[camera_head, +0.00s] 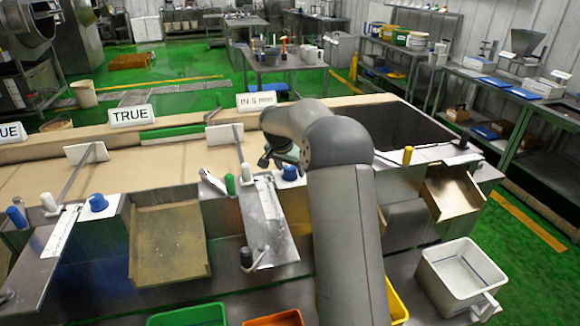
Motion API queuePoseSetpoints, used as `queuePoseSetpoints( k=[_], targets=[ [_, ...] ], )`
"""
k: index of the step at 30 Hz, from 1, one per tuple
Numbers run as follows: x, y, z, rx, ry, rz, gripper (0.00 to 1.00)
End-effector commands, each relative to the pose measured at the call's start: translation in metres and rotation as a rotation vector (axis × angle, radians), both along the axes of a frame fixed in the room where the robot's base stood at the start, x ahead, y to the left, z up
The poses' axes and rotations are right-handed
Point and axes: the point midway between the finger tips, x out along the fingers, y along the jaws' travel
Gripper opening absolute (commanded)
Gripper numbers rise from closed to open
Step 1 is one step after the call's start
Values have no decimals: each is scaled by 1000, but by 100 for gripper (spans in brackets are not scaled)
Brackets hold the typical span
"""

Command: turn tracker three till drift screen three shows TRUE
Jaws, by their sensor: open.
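Three white drift screens stand along the back ledge. The left one (11,132) is cut off and ends in "UE", the middle one (132,115) reads TRUE, and the right one (256,101) shows "IN 5" and a blurred unit. No number shows on them. A blue knob (290,173) stands on the right-hand bench section, and another blue knob (98,203) on the left-hand one; I cannot tell which part is tracker three. My gripper (268,160) is open, pointing down just above and left of the right blue knob. My arm partly hides it, and no contact is visible.
A green peg (230,184) and a white peg (246,173) stand close left of the right knob. A yellow peg (407,155) stands farther right. White plates on rods (224,134) rise behind. A white bin (462,275) sits lower right.

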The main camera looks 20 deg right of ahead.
Motion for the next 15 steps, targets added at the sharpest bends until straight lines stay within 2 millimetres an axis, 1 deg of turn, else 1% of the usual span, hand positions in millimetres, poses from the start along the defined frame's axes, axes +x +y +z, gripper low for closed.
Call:
queuePoseSetpoints(
  k=[9, 10, 11, 12, 14, 15],
  targets=[
    [1, -1, -3, 0, 0, 0, 60],
    [1, -1, -3, 0, 0, 0, 55],
    [1, -1, -3, 0, 0, 0, 46],
    [0, -1, -3, 0, 0, 0, 35],
    [1, -1, -3, 0, 0, 0, 19],
    [1, -1, -3, 0, 0, 0, 16]
  ],
)
